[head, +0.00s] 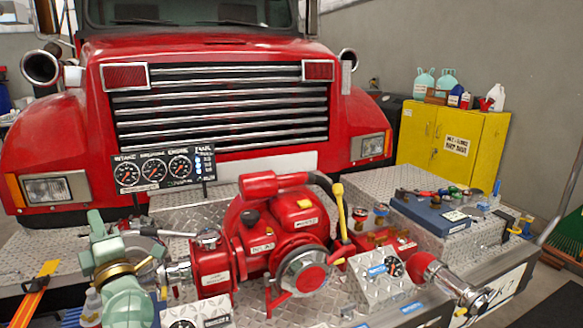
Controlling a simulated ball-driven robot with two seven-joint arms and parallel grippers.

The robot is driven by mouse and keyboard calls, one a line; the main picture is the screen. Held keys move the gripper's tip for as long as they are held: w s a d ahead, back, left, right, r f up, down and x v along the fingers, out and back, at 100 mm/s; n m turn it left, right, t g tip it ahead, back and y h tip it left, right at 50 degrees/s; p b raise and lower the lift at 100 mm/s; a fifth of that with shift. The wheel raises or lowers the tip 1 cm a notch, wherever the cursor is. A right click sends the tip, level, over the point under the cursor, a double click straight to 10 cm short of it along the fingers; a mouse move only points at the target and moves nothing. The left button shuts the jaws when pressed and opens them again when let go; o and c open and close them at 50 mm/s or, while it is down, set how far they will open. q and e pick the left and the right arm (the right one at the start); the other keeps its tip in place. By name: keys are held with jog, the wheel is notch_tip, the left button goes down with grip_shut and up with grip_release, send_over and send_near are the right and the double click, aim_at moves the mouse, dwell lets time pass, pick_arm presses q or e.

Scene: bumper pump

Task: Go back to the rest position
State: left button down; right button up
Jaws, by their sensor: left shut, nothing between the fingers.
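My left gripper (156,232) is at the end of my pale green arm in the lower left. It points right, is shut and holds nothing I can see. It is close to the left side of the red pump (262,238), above the pump's chrome inlet. I cannot tell whether it touches the pump. The pump stands on the diamond-plate bumper, with a chrome and red round cap at its front. My right gripper is not in view.
A red truck (60,135) stands behind, with a gauge panel (165,168) above the bumper. To the right are a blue case (432,212), a red and chrome nozzle (450,282) and a yellow cabinet (480,145). An orange strip (35,295) lies at lower left.

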pick_arm(q)
jog(key=s+d+f+m+t+h, duration=0.1)
jog(key=d+f+m+t+h, duration=0.2)
jog(key=d+m+h, duration=0.45)
jog(key=s+d+f+m+t+h, duration=0.15)
jog(key=d+f+m+h, duration=0.3)
jog(key=m+h, duration=0.55)
jog(key=s+d+f+m+g, duration=0.5)
jog(key=s+f+m, duration=0.1)
jog(key=f+m, duration=0.5)
jog(key=s+a+f+m+g+y, duration=0.2)
jog(key=s+a+f+g, duration=0.15)
jog(key=s, duration=0.55)
jog(key=s+a+f+m+g+y, duration=0.25)
jog(key=s+f+g, duration=0.25)
jog(key=s, duration=0.5)
jog(key=s+d+f+g+h+b, duration=0.1)
jog(key=s+d+f+g, duration=0.1)
jog(key=f, duration=1.1)
jog(key=s+d+f+g+h, duration=0.1)
jog(key=s+d+f, duration=0.15)
jog(key=f, duration=1.05)
jog(key=s+f+n+g+h+b, duration=0.1)
jog(key=s+f+n+g+h, duration=0.1)
jog(key=s+f, duration=1.6)
jog(key=shift+s+d+f+n+g, duration=0.15)
jog(key=shift+s+n+g, duration=0.5)
jog(key=shift+s, duration=0.3)
